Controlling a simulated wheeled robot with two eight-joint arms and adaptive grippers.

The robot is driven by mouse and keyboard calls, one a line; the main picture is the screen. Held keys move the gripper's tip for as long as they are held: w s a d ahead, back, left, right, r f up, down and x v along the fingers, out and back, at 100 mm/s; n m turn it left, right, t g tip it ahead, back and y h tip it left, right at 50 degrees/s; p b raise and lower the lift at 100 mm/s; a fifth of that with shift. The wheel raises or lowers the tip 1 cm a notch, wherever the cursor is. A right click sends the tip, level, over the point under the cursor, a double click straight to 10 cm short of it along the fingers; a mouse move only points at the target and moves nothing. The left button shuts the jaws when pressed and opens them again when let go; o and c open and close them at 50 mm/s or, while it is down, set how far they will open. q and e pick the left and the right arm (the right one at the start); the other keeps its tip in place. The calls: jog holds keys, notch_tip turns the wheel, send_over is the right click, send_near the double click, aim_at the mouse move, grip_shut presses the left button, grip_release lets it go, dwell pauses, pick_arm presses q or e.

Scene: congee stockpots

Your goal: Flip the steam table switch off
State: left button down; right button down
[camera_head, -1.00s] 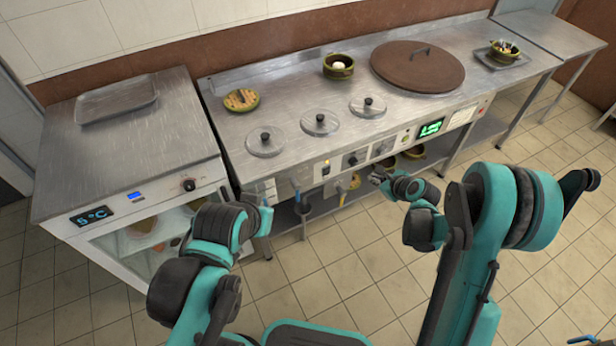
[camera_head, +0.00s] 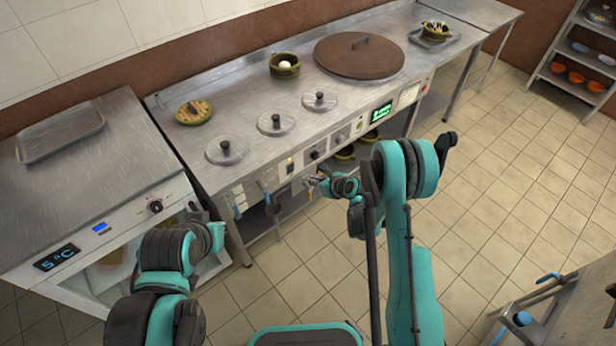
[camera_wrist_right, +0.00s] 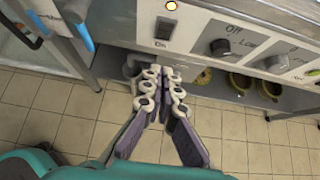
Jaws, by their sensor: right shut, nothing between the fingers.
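The steam table (camera_head: 255,166) is a long steel counter with a front control panel. Its rocker switch (camera_head: 290,169) is dark, below a lit amber lamp (camera_head: 290,159). In the right wrist view the switch (camera_wrist_right: 165,34) sits above the label "On", with the lamp (camera_wrist_right: 171,5) glowing at the top edge. My right gripper (camera_head: 311,182) is just right of and below the switch. In the wrist view the gripper (camera_wrist_right: 165,74) is shut and empty, its tips below the switch and apart from it in the picture. My left gripper (camera_head: 196,212) is by the fridge's right side, too small to read.
Blue-handled taps (camera_head: 268,200) hang below the panel to the left. A fridge cabinet (camera_head: 90,175) stands at left. Pots (camera_wrist_right: 240,82) sit on the lower shelf. The tiled floor in front is open.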

aim_at(291, 170)
jog(key=b+x, duration=0.1)
jog(key=x, duration=0.2)
jog(key=r+b+x, duration=0.1)
jog(key=x, duration=0.3)
jog(key=w+b+x, duration=0.1)
jog(key=b+x, duration=0.1)
jog(key=x, duration=0.1)
jog(key=shift+w+a, duration=0.15)
jog(key=shift+a, duration=0.3)
jog(key=shift+w+a+r, duration=0.25)
jog(key=shift+w+a, duration=0.05)
jog(key=shift+w, duration=0.1)
jog(key=shift+d, duration=0.1)
